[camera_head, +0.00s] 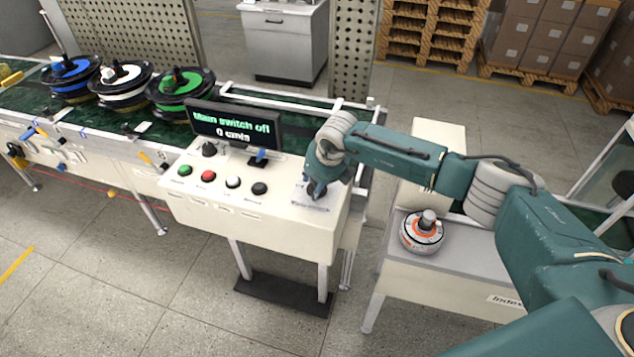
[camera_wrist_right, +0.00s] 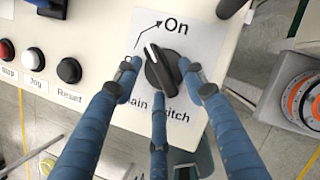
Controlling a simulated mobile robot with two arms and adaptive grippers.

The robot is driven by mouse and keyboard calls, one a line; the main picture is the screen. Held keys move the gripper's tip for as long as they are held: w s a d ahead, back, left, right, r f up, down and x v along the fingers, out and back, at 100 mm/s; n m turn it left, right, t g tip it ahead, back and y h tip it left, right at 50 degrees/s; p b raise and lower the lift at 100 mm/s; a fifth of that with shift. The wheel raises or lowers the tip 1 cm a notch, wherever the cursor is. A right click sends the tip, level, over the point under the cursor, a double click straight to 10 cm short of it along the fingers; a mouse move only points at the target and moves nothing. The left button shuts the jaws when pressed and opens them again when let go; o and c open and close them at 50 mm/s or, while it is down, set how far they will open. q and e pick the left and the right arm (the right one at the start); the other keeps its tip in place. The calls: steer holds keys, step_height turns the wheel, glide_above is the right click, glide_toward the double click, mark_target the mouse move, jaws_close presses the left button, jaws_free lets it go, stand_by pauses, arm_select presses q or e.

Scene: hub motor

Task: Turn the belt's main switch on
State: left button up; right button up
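The main switch is a black rotary knob (camera_wrist_right: 163,68) with a white pointer line, on a white plate marked "On" with an arrow and "Main Switch". Its pointer line tilts up and left, away from the word "On". The display (camera_head: 235,125) reads "Main switch off" and 0 cm/s. My right gripper (camera_head: 315,187) is over the right end of the control panel (camera_head: 255,212) and mostly hides the knob in the head view. In the wrist view its blue fingers (camera_wrist_right: 160,76) stand around the knob, with small gaps seeming to show at the sides. My left gripper is not in view.
Green (camera_head: 185,170), red (camera_head: 208,176), white (camera_head: 233,182) and black (camera_head: 260,188) buttons line the panel left of the switch. Behind is the belt (camera_head: 120,128) with several wound hubs. A side table (camera_head: 465,262) with an orange-ringed device (camera_head: 422,232) stands right.

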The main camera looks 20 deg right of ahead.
jaws_close()
steer(key=shift+w+a+f+m+b, duration=0.1)
steer(key=shift+a+f+m+b, duration=0.05)
steer(key=shift+m+b, duration=0.55)
steer(key=m+b, duration=0.1)
steer(key=b, duration=0.1)
steer(key=m+h+b, duration=0.1)
steer(key=m+b, duration=0.1)
steer(key=m+h+b, duration=0.1)
steer(key=m+b, duration=0.1)
steer(key=b, duration=0.1)
steer(key=shift+w+a, duration=0.2)
steer(key=shift+a, duration=0.05)
steer(key=shift+r+m+g+h+b, duration=0.25)
steer(key=shift+m+h+b, duration=0.35)
steer(key=shift+m+b, duration=0.55)
steer(key=shift+w, duration=0.1)
steer(key=shift+o, duration=0.8)
jaws_free()
